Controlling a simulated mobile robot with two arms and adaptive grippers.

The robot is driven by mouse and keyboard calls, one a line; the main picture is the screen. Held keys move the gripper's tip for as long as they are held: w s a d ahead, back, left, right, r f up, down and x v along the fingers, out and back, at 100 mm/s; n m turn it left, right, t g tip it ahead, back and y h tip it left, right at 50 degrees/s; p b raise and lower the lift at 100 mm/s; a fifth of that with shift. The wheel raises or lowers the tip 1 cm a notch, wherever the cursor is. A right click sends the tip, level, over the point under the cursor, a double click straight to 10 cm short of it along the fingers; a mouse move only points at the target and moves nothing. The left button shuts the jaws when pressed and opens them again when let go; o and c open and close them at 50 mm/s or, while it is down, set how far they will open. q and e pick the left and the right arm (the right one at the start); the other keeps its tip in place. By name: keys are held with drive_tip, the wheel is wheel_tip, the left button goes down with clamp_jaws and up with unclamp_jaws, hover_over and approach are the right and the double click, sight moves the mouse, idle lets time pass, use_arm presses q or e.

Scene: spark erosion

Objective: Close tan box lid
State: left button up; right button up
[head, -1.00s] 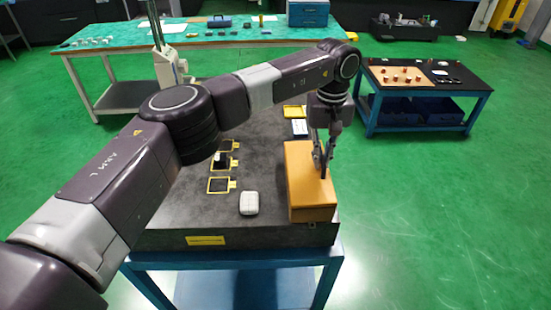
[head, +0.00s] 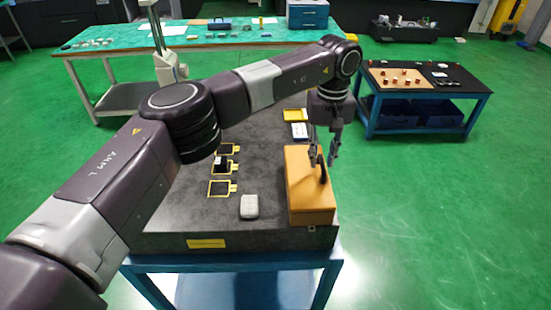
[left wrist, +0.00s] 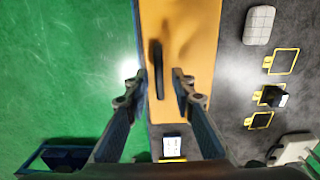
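The tan box (head: 309,205) stands at the right front of the dark table top, with its lid lying flat on top, down on the box as far as I can see. A dark upright handle (head: 323,173) is on the lid. The box fills the middle of the left wrist view (left wrist: 197,40), with the handle (left wrist: 156,70) near its left edge. My left gripper (head: 322,163) is open just above the lid, its fingers apart on either side of the handle (left wrist: 156,85) and not closed on it. My right gripper is not in view.
A white rounded case (head: 249,206) sits left of the box. Yellow-framed pads (head: 221,188), one with a small dark block, lie farther left. A yellow tray (head: 294,115) and a white card (head: 299,131) lie behind the box. The dark table (head: 180,230) is bare at front left.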

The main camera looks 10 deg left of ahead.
use_arm(q)
drive_tip(key=shift+r+p, duration=1.45)
drive_tip(key=shift+r, duration=1.1)
drive_tip(key=shift+f, duration=0.1)
